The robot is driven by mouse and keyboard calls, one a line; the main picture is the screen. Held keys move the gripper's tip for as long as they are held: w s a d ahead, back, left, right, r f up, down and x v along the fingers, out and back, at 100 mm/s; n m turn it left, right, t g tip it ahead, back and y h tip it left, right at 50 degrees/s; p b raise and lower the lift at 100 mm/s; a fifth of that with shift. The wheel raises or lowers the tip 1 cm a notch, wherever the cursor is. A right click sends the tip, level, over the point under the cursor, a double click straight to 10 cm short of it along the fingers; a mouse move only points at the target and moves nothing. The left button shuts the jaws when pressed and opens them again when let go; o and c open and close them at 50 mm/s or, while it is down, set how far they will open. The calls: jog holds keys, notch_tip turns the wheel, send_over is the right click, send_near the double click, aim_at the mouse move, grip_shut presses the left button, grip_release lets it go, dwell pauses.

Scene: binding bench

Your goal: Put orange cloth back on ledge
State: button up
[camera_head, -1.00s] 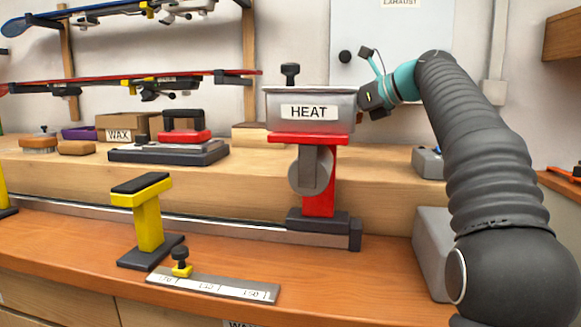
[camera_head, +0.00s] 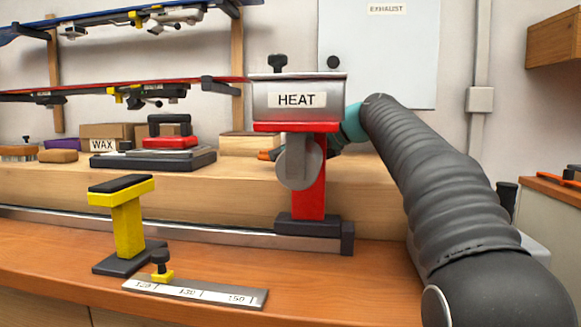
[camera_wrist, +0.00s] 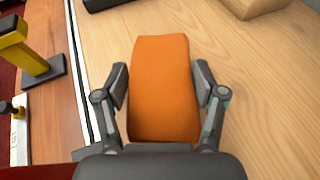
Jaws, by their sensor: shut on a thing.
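The orange cloth (camera_wrist: 164,85) is between the fingers of my gripper (camera_wrist: 162,88) in the wrist view, with a finger against each long side. It is over the pale wooden ledge (camera_wrist: 250,80); whether it touches the wood I cannot tell. In the head view my gripper is mostly hidden behind the HEAT box and its red stand. A small bit of orange cloth (camera_head: 264,155) shows just left of the stand, low over the ledge (camera_head: 130,184).
The HEAT box (camera_head: 297,99) on its red stand (camera_head: 308,190) stands in front of my gripper. Left on the ledge are a red-topped iron (camera_head: 170,142) on a dark base, a WAX box (camera_head: 103,144) and a wooden block (camera_head: 250,144). A yellow support (camera_head: 127,225) stands on the lower bench.

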jog(key=shift+f, duration=0.95)
jog(key=shift+f, duration=0.15)
jog(key=o, duration=1.1)
jog(key=shift+d+r, duration=0.25)
jog(key=shift+r, duration=0.05)
jog(key=p+v, duration=0.1)
jog(key=v, duration=0.6)
jog(key=shift+s+f, duration=0.1)
jog(key=shift+s, duration=0.05)
